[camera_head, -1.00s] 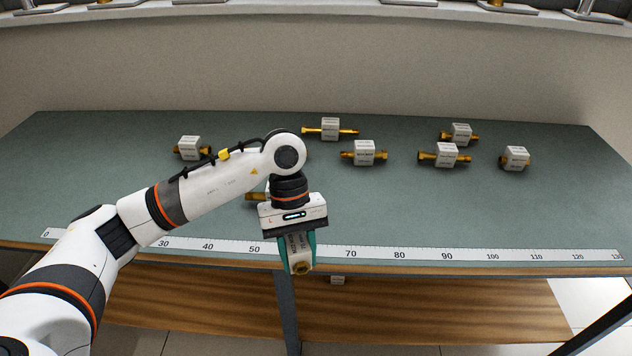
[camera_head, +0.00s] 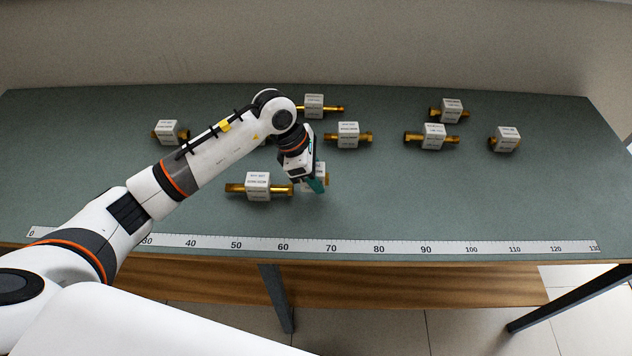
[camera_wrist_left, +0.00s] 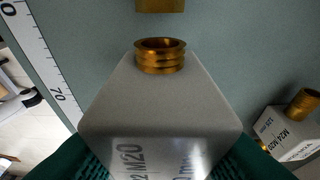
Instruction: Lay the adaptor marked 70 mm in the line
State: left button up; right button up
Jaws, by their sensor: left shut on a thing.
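My left gripper (camera_head: 316,186) is shut on a white-block adaptor (camera_head: 321,171) with brass ends, behind the ruler near the 65 mark. In the left wrist view the held adaptor's block (camera_wrist_left: 160,112) reads "M20"; the rest of its label is not readable. Its brass end (camera_wrist_left: 160,56) faces the brass end (camera_wrist_left: 160,5) of another adaptor, with a gap between them. That adaptor (camera_head: 258,185) lies on the bench just left of the gripper, parallel to the ruler. Whether the held one touches the bench is unclear. My right gripper is not in view.
Several other adaptors stand behind, including one (camera_head: 348,134) close behind the gripper, one (camera_head: 433,136) to the right and one (camera_head: 167,132) at left. A ruler strip (camera_head: 400,247) runs along the bench's front edge. The bench (camera_head: 450,195) right of the gripper is clear.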

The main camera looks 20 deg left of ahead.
pick_arm(q)
notch_tip(320, 180, down, 3)
jog(key=shift+f+p, duration=0.15)
jog(key=shift+p, duration=0.25)
jog(key=shift+f, duration=0.25)
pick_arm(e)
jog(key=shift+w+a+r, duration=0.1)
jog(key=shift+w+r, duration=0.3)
pick_arm(q)
jog(key=shift+f, duration=0.1)
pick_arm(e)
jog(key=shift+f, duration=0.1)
pick_arm(q)
jog(key=o, duration=1)
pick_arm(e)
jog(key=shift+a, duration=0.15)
